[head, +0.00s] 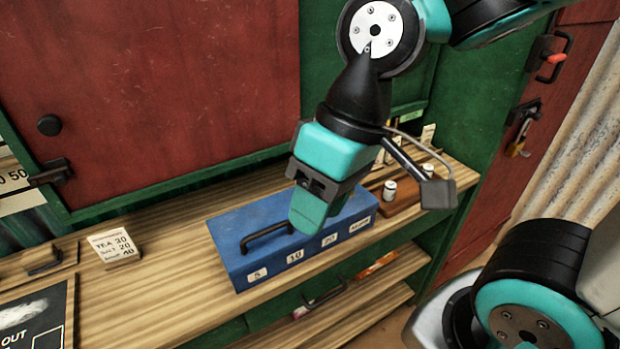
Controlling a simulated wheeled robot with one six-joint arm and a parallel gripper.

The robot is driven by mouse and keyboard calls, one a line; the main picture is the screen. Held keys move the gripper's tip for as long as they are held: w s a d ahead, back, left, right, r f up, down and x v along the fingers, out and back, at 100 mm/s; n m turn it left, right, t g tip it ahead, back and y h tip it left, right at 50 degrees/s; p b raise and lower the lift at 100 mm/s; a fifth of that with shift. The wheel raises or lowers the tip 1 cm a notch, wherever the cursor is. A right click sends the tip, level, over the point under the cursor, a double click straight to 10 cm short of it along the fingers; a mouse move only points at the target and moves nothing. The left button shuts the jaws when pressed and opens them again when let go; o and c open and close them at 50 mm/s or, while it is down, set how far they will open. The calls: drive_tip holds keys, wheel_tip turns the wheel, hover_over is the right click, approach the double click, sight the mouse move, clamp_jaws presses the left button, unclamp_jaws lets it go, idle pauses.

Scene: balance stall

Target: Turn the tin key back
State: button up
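The blue tin (235,262), a box with a black handle on its lid and white labels 5, 10, 20 and one more along its front, sits on the wooden counter. Its lid looks closed. My gripper (308,222) points down in front of the tin's middle in this view, and its teal fingers cover part of the lid and upper front. I cannot tell whether it touches the tin or is shut on something. No key can be made out; the part of the tin behind the fingers is hidden.
A price card (114,246) stands left of the tin on the counter (160,290). A brown wooden holder (401,208) with small weights is to the right. A lower shelf (385,292) runs below.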

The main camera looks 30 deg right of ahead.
drive_tip(key=w+d+f+m+h+p, duration=0.1)
drive_tip(key=w+d+m+h, duration=0.1)
drive_tip(key=w+d+m, duration=0.85)
drive_tip(key=w+d+f+m+h+p, duration=0.1)
drive_tip(key=w+d+f+m+h, duration=0.1)
drive_tip(key=w+d+m, duration=0.9)
drive_tip(key=shift+m, duration=0.65)
drive_tip(key=f, duration=0.5)
drive_tip(key=f+p, duration=0.1)
drive_tip(key=f, duration=0.5)
drive_tip(key=f+p, duration=0.1)
drive_tip(key=f, duration=0.4)
drive_tip(key=shift+s+a+f, duration=0.2)
drive_tip(key=shift+a+f, duration=0.05)
drive_tip(key=shift+a, duration=0.1)
clamp_jaws()
